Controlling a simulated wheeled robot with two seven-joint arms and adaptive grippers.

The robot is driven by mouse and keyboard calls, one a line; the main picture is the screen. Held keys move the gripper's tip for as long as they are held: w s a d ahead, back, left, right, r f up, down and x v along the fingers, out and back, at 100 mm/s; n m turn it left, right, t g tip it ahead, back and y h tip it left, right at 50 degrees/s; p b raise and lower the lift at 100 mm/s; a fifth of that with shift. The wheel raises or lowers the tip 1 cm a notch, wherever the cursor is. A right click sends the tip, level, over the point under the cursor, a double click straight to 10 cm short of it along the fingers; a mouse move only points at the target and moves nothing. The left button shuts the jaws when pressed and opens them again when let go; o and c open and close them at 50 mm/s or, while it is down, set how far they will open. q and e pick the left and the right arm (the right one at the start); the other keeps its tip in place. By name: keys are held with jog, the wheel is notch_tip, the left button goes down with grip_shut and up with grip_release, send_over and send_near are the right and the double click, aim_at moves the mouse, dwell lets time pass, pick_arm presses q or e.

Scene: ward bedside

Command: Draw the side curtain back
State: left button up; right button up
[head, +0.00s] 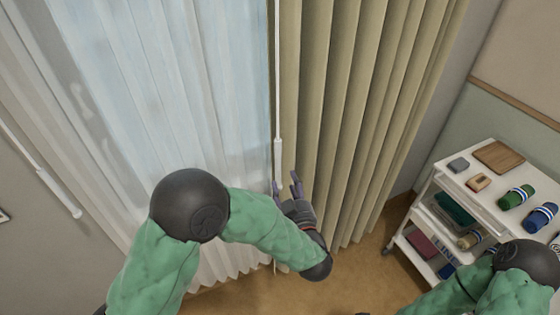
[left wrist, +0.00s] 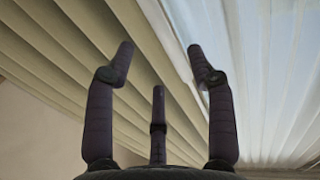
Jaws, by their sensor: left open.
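The beige side curtain (head: 350,90) hangs in deep folds right of the window and also shows in the left wrist view (left wrist: 60,60). A thin white draw wand (head: 277,100) with a thicker handle hangs at its left edge, beside the sheer white curtain (head: 180,80). My left gripper (head: 288,186) is open at the wand's lower end, its fingers pointing up. In the left wrist view (left wrist: 163,75) the fingers are spread, with a pale strip behind them. I cannot tell whether they touch the wand. My right gripper is out of view.
A white trolley (head: 455,180) with rolled towels, a wooden board and small boxes stands at the right. Another white wand (head: 60,190) hangs at the left. Brown floor (head: 350,265) shows clear below the curtain.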

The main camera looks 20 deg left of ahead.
pick_arm(q)
jog(key=x, duration=0.9)
jog(key=shift+w+a, duration=0.1)
grip_shut()
